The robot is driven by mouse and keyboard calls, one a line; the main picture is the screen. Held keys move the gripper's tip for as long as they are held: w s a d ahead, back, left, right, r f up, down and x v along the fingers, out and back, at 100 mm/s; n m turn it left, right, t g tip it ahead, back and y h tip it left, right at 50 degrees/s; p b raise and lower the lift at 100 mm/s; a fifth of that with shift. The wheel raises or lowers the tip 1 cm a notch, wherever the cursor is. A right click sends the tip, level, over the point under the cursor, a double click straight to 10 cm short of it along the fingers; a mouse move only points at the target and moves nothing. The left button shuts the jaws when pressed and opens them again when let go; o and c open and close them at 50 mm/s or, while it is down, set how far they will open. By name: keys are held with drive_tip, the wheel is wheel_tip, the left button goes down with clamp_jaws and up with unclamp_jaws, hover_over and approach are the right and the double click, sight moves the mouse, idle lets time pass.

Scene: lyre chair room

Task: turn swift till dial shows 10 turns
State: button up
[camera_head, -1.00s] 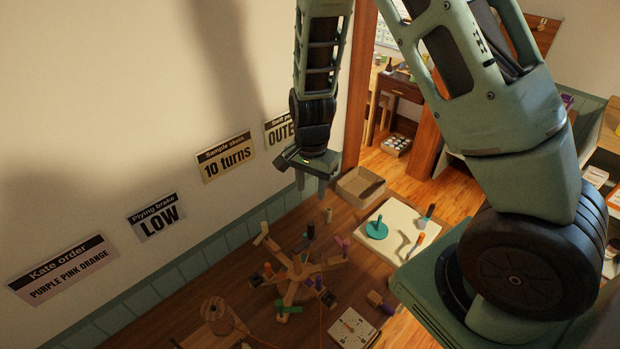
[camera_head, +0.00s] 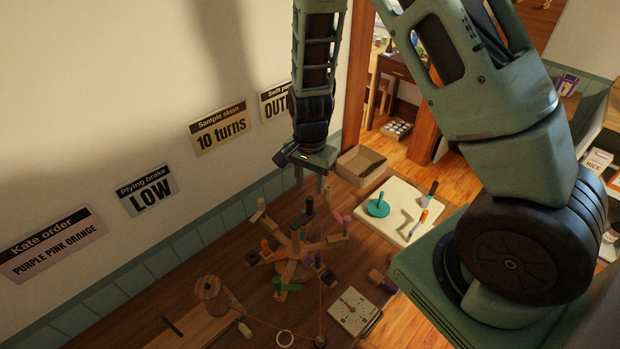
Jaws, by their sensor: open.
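The swift (camera_head: 291,270) is a wooden, star-like frame with several arms, bearing coloured pegs, on the dark wooden table. The dial (camera_head: 349,306) is a square white plate with a dark pointer, just in front and right of the swift. Its marks are too small to read. My gripper (camera_head: 310,180) points down, open and empty, above the far side of the swift. It appears apart from the swift's pegs. The wall sign (camera_head: 221,132) reads "Sample skein 10 turns".
A white board (camera_head: 402,212) with a teal disc and handled tools lies right of the swift. An open cardboard box (camera_head: 361,166) stands behind it. A wooden spool device (camera_head: 208,289) stands at the front left. The wall with signs borders the table's left.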

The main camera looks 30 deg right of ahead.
sight(310, 197)
drive_tip(key=shift+f+b, duration=3.35)
drive_tip(key=shift+f, duration=0.75)
drive_tip(key=shift+r, duration=0.2)
drive_tip(key=shift+f, duration=0.1)
drive_tip(key=shift+f, duration=0.1)
clamp_jaws()
